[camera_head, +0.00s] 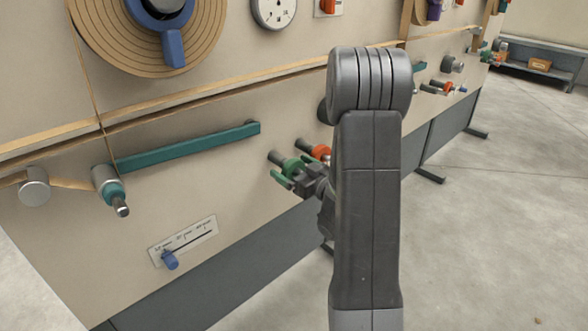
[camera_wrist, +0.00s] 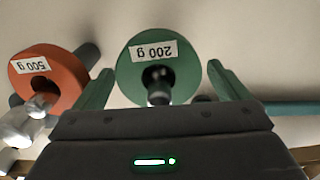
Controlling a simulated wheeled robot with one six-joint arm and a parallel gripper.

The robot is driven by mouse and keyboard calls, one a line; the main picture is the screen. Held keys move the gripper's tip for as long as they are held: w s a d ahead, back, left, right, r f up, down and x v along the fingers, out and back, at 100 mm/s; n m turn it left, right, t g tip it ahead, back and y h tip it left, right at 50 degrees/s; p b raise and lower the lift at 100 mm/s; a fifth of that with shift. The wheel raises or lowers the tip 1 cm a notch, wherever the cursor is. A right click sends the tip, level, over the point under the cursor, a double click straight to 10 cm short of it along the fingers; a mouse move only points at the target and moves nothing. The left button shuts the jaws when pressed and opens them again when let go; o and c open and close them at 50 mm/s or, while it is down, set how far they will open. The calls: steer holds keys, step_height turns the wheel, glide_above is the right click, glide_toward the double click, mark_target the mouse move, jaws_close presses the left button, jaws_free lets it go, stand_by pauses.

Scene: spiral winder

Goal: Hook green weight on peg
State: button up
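The green weight (camera_wrist: 133,82) is a round disc labelled 200 g, its label upside down in the wrist view. A dark stub with a paler end (camera_wrist: 158,88) shows at its centre. In the head view the green weight (camera_head: 291,166) sits by a grey stub on the panel. My gripper (camera_wrist: 160,67) has its two green fingers spread, one on each side of the disc. A slight gap seems to show at the right finger; contact on the left is unclear. In the head view my gripper (camera_head: 283,181) is partly hidden behind my arm.
An orange 500 g weight (camera_wrist: 62,72) is close beside my left finger; it also shows in the head view (camera_head: 320,151). Left along the panel are a teal bar (camera_head: 190,147), a roller with a metal end (camera_head: 112,192) and a blue slider (camera_head: 170,260). Open floor lies right.

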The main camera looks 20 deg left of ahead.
steer(key=p+v, duration=0.2)
steer(key=v, duration=1.2)
steer(key=shift+a+f, duration=0.1)
steer(key=shift+a, duration=0.05)
steer(key=b+x, duration=0.2)
steer(key=x, duration=1.1)
steer(key=shift+w+a, duration=0.2)
steer(key=shift+a, duration=0.15)
steer(key=shift+d, duration=0.15)
